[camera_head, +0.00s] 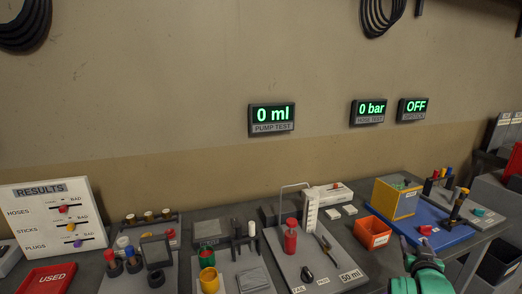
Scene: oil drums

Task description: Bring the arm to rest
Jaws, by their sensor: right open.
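My right arm, teal-green, comes in at the bottom right of the head view. Its gripper (407,250) points up and away over the front part of the workbench, right of the 50 ml board and near the blue mat. The gripper is open, and I see nothing held in it. It is small and partly hidden by its own wrist, so the gap between its fingers is hard to make out. My left arm and gripper are not in view.
An orange bin (372,233) stands left of my right gripper. A blue mat (447,236) with a yellow box (396,199) lies beyond it. A grey board (327,271) holds a red cylinder (290,237) and pliers. A results board (53,217) and red tray (46,279) stand left.

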